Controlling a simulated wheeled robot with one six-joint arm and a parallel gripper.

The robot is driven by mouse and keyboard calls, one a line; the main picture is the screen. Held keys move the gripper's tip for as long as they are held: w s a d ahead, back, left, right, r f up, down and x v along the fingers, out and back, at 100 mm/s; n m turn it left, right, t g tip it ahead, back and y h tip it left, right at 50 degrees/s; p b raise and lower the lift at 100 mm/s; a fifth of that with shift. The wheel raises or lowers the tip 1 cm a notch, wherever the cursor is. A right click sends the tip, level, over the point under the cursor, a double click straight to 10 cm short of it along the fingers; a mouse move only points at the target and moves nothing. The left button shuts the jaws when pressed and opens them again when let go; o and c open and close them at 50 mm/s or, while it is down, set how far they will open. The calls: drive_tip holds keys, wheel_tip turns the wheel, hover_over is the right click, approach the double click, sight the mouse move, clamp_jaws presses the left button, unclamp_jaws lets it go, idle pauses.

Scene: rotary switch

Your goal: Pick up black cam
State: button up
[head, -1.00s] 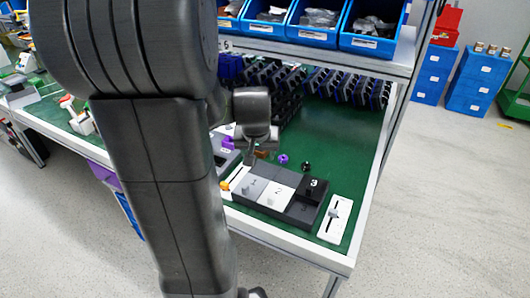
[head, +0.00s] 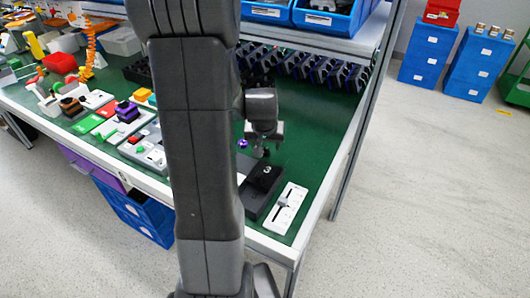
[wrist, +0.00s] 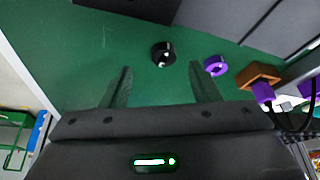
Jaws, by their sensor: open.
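The black cam (wrist: 163,54) is a small, glossy, dark round piece on the green table top in the wrist view. It sits just past my fingertips, in line with the gap between them. My gripper (wrist: 159,74) is open and empty, its two fingers apart. In the head view my gripper (head: 262,141) is low over the table's right part, behind the dark block marked 3 (head: 262,178). There the cam is hard to tell from the dark gripper. A purple ring-shaped piece (wrist: 215,66) lies right of the cam, apart from it.
An orange-brown block with a purple part (wrist: 259,80) is farther right in the wrist view. A white slider plate (head: 286,208) lies near the table's front right corner. A row of dark parts (head: 330,69) stands at the back.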

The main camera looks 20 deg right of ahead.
sight(265, 152)
drive_tip(key=shift+a+x, duration=0.1)
drive_tip(key=shift+x, duration=1.05)
drive_tip(key=shift+a+x, duration=0.15)
drive_tip(key=shift+x, duration=0.95)
drive_tip(key=shift+w, duration=0.2)
drive_tip(key=shift+c, duration=0.3)
drive_tip(key=c, duration=1)
